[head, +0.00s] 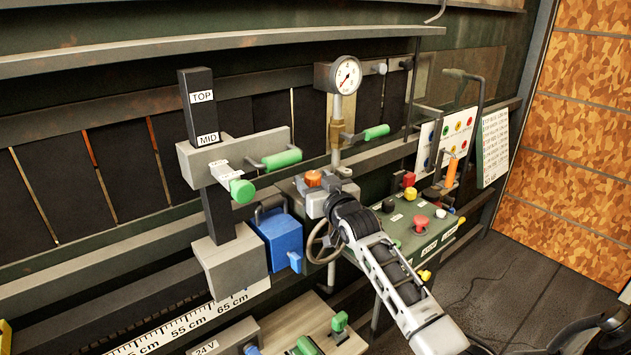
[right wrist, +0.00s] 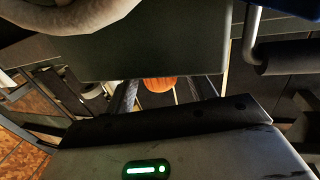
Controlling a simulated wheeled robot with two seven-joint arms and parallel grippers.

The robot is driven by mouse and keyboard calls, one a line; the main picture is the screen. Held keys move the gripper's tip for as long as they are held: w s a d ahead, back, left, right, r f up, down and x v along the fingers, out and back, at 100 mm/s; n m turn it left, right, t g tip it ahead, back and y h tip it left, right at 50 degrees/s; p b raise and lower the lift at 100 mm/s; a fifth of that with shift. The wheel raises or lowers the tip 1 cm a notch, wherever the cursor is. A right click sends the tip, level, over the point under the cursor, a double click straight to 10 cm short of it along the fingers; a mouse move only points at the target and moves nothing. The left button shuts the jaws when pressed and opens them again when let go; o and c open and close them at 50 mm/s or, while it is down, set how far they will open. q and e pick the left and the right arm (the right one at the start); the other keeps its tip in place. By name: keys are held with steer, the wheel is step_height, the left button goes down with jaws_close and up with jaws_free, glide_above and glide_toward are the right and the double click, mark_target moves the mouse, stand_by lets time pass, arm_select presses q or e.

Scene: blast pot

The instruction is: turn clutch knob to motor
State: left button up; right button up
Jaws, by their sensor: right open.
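An orange-red knob (head: 313,179) sits on top of a grey box (head: 318,200) below the pressure gauge; no label on it is readable, so I cannot tell whether it is the clutch knob or where it points. My right gripper (head: 343,201) is just right of and in front of this box, partly covering it. Its jaws are open. In the right wrist view an orange round thing (right wrist: 158,84), probably the same knob, shows beyond and between the two dark fingers (right wrist: 166,92), apart from them. My left gripper is in neither view.
A grey handwheel (head: 322,242) stands close beside my right gripper. A blue box (head: 280,240) is to its left. A green control panel (head: 425,230) with coloured buttons is to its right. A gauge (head: 346,75) on a brass stem rises behind.

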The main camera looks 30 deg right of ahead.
steer(key=c, duration=1)
steer(key=shift+o, duration=0.2)
